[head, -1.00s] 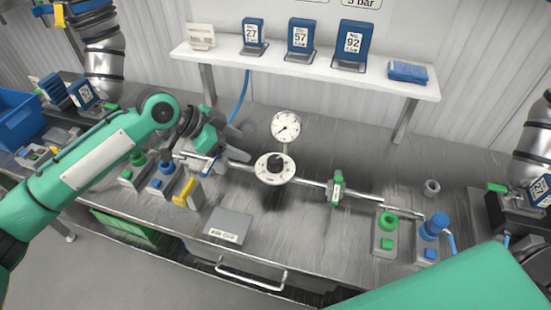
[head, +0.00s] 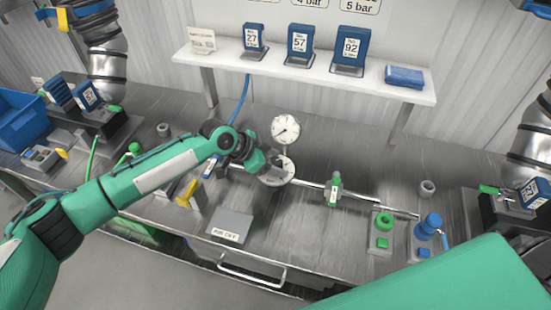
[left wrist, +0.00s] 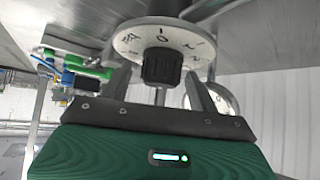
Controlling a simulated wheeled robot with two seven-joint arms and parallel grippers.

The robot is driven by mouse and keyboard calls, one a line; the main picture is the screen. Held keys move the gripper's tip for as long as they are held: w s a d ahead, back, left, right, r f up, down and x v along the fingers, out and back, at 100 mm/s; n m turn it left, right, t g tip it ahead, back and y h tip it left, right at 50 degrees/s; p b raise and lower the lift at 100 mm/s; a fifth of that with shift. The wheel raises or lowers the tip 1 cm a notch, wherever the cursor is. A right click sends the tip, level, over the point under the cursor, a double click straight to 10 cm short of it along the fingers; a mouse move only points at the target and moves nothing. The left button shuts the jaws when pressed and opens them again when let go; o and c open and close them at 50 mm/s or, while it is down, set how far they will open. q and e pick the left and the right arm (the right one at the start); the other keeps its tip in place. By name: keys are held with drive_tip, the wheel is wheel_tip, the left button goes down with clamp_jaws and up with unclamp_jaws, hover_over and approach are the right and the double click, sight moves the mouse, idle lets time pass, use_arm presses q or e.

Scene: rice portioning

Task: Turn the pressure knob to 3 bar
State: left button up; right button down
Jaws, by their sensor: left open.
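The black pressure knob (left wrist: 161,66) sits on a round white dial plate (left wrist: 130,42) with dark marks, large in the left wrist view. In the head view the dial plate (head: 287,172) is partly covered by my left gripper (head: 275,162). My left gripper is open, its two fingers (left wrist: 159,72) on either side of the knob with visible gaps; I cannot tell how deep the knob sits between them. The round white pressure gauge (head: 285,128) stands just behind the dial, its fine reading too small to tell. My right gripper is out of view.
A pipe with a green valve (head: 334,188) runs right from the dial. Green (head: 382,222) and blue (head: 430,225) fittings stand farther right. A grey plate (head: 230,226) lies in front. A white shelf (head: 310,78) with blue packs is behind.

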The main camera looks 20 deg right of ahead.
use_arm(q)
drive_tip(key=shift+f, duration=0.1)
drive_tip(key=c, duration=1)
drive_tip(key=shift+o, duration=0.2)
drive_tip(key=shift+r+n+p, duration=0.2)
drive_tip(key=shift+n+p, duration=0.1)
drive_tip(key=shift+p, duration=0.4)
drive_tip(key=n+t+y+p, duration=0.1)
drive_tip(key=n+t+p, duration=0.3)
drive_tip(key=p, duration=0.3)
drive_tip(key=shift+s+d+n, duration=0.1)
drive_tip(key=shift+n, duration=0.5)
drive_tip(key=shift+n+t+y+p, duration=0.5)
drive_tip(key=shift+n+t+p, duration=0.3)
drive_tip(key=shift+n+p, duration=0.15)
drive_tip(key=shift+f+n+t+p, duration=0.1)
drive_tip(key=shift+n+t+p, duration=0.25)
drive_tip(key=shift+n, duration=0.1)
drive_tip(key=shift+y, duration=0.3)
drive_tip(key=o, duration=1)
drive_tip(key=shift+c, duration=0.2)
